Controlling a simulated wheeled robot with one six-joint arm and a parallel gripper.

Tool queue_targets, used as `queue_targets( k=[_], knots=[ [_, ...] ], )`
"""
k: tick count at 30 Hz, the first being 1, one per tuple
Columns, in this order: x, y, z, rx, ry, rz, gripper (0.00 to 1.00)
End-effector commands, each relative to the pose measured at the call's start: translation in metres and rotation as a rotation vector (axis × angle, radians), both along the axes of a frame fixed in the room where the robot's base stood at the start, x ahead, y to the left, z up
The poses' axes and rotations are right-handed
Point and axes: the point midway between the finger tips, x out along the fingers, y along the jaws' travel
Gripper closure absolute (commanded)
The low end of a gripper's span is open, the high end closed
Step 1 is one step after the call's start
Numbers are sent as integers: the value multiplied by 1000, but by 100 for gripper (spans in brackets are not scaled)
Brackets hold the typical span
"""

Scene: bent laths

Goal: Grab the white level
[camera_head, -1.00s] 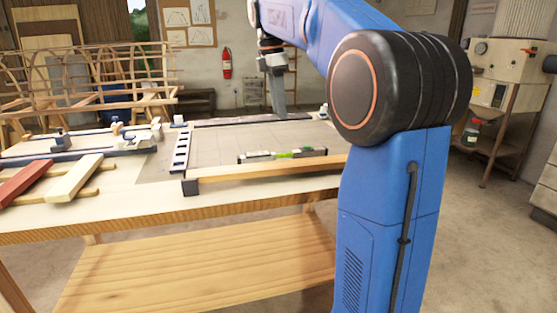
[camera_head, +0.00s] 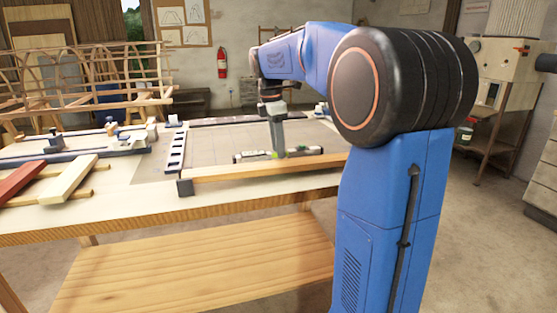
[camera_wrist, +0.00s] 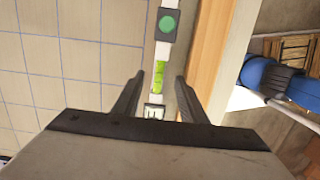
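The white level (camera_head: 308,151) lies on the gridded board, along the light wooden strip at the board's near edge. It has dark end pieces and a green vial; the wrist view shows the level (camera_wrist: 160,48) running up between my fingers, with a round green vial and a yellow-green one. My gripper (camera_head: 278,153) is lowered over the middle of the level. In the wrist view my gripper (camera_wrist: 155,82) is open, one finger on each side of the level, with a gap visible on both sides. The level's near part is hidden behind the gripper body.
The wooden strip (camera_head: 240,170) runs close beside the level. Left on the bench (camera_head: 130,208) are a red lath (camera_head: 18,181), a pale lath (camera_head: 68,180) and clamps (camera_head: 112,132). The gridded board (camera_head: 215,140) behind the level is mostly clear.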

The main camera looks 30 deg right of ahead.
Motion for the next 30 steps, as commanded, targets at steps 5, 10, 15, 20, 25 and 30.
queue_targets(
  k=[5,10,15,20,25,30],
  knots=[
    [1,-3,-23,1,2,0,62],
    [1,-4,-30,0,0,0,62],
    [1,-4,-30,0,0,0,62],
    [1,-4,-30,0,0,0,95],
    [1,-4,-30,0,-1,0,100],
    [1,-4,-28,0,-1,0,100]
  ],
)
